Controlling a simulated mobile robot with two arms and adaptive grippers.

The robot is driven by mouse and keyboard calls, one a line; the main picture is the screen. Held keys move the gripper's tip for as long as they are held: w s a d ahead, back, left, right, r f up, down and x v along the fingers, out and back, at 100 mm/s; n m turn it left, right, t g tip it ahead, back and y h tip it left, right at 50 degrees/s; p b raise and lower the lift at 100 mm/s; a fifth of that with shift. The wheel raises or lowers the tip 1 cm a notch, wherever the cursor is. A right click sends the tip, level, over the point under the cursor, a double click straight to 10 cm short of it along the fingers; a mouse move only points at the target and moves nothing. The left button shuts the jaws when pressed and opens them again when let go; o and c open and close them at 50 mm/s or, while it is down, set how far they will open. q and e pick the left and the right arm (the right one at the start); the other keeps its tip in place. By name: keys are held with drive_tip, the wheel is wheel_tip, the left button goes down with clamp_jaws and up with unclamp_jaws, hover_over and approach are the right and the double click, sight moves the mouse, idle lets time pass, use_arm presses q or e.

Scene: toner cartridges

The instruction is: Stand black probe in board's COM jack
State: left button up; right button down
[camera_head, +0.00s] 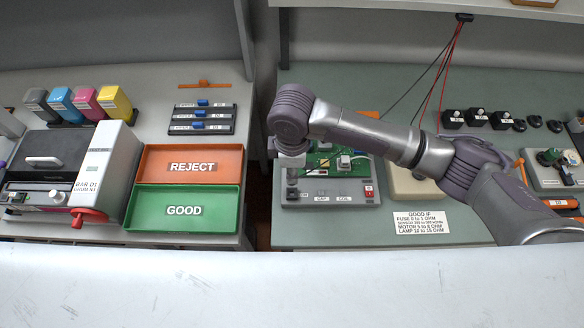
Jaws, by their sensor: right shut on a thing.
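My right arm reaches in from the right, and its gripper (291,163) points down over the left end of the test board (333,199). The gripper is shut on the black probe, which is mostly hidden by the wrist and fingers. A small dark part (291,191) shows just below the fingers; I cannot tell whether it is the probe or the jack, or whether the two touch. The board is grey, with a green circuit area (325,160), CAP and COIL labels, and a red-marked spot (368,190) at its right. My left gripper is out of view.
Red and black leads hang from a hook (464,17). Right of the board are a beige box (408,187), a GOOD IF card (421,222) and black knobbed blocks (477,117). REJECT (190,180) and GOOD (184,226) trays lie left, across a gap between tables.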

drive_tip(key=shift+f+b, duration=2.45)
drive_tip(key=shift+f, duration=0.85)
drive_tip(key=shift+r+p, duration=0.1)
drive_tip(key=shift+p, duration=0.2)
drive_tip(key=shift+p, duration=0.6)
drive_tip(key=shift+f, duration=0.25)
